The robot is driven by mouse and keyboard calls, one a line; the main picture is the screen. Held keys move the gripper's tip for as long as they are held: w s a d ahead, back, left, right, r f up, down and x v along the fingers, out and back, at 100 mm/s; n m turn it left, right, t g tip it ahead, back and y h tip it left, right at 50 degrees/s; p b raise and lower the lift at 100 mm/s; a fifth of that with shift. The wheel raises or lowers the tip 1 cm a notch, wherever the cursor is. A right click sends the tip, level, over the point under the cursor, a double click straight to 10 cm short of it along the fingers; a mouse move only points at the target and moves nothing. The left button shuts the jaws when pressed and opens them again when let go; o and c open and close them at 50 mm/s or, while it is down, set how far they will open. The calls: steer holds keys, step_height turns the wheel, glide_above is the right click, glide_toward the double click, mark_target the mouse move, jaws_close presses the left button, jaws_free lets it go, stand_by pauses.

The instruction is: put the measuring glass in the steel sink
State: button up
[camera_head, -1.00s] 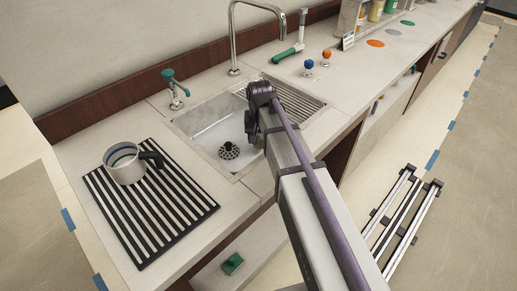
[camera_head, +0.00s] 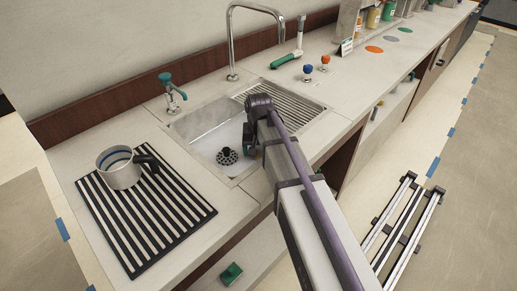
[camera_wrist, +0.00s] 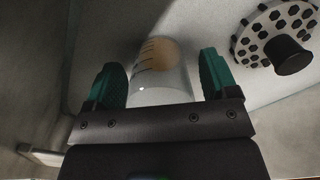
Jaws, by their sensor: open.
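The measuring glass (camera_wrist: 160,78) is clear with dark graduation marks and a brownish patch at its far end. In the wrist view it is between the two teal fingers of my gripper (camera_wrist: 163,82), which are open with gaps on both sides of it. It appears to be inside the steel sink (camera_head: 203,146); whether it stands or leans I cannot tell. In the head view my arm hides the glass and the fingertips, and the wrist is over the basin's front right.
A black drain strainer (camera_head: 227,156) is in the basin, right of the glass in the wrist view (camera_wrist: 275,37). A steel mug (camera_head: 119,167) stands on the striped mat (camera_head: 150,215). The tall tap (camera_head: 232,40) and teal tap (camera_head: 171,92) stand behind the sink.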

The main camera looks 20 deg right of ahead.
step_height(320, 180, up, 13)
steer(key=p, duration=1.2)
steer(key=shift+f, duration=0.2)
steer(key=shift+s+f, duration=0.1)
steer(key=shift+s, duration=0.1)
steer(key=s+n, duration=0.1)
steer(key=s, duration=0.4)
steer(key=s+n, duration=0.1)
steer(key=s, duration=1)
steer(key=shift+s+a+n, duration=0.4)
steer(key=shift+w+f, duration=0.1)
steer(key=shift+w, duration=0.25)
step_height(320, 180, up, 3)
steer(key=p, duration=0.3)
steer(key=shift+f, duration=0.2)
